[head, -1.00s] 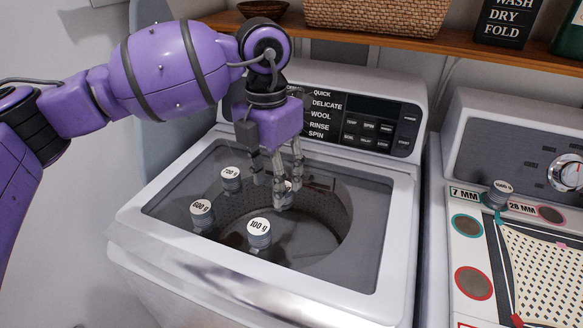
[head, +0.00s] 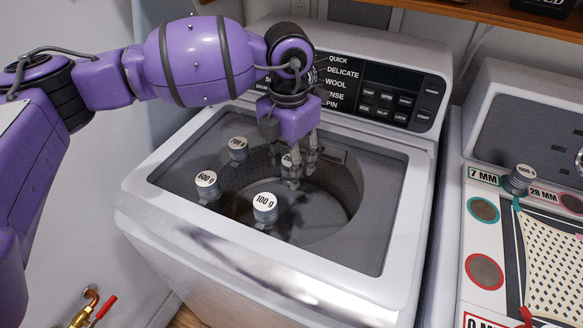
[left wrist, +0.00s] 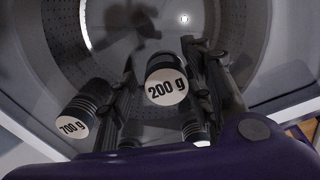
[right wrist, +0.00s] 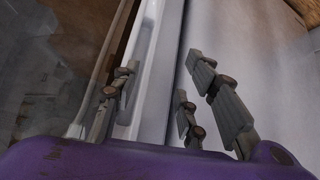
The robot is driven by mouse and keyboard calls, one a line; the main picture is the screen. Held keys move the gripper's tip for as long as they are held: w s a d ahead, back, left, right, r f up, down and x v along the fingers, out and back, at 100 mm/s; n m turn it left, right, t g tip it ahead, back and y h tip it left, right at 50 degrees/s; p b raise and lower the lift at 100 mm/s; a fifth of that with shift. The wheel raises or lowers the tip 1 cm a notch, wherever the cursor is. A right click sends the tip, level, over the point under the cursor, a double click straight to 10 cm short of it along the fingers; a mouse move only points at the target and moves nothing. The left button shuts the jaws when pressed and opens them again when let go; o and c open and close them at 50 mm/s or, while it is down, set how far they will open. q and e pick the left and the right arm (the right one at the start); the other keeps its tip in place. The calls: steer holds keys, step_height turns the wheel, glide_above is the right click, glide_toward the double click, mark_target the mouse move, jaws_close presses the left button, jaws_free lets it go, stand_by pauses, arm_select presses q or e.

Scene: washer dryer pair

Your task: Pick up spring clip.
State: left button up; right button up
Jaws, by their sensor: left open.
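I cannot make out a spring clip for certain in any view. My left gripper (head: 300,176) is open above the washer's glass lid, pointing down. A grey cylindrical weight labelled 200 g (head: 287,160) is at its fingers, partly hidden by them. In the left wrist view the 200 g weight (left wrist: 166,90) shows between the open fingers; I cannot tell whether they touch it. My right gripper (right wrist: 155,85) is open and empty in the right wrist view, and is not in the head view.
On the washer lid (head: 350,245) stand weights labelled 700 g (head: 238,146), 600 g (head: 206,183) and 100 g (head: 265,206). On the neighbouring machine, a 1000 g weight (head: 520,178) stands near a perforated cream cloth (head: 555,250). A control panel (head: 390,95) rises behind the lid.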

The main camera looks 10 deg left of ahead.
arm_select(q)
jaws_close()
steer(key=shift+r, duration=0.1)
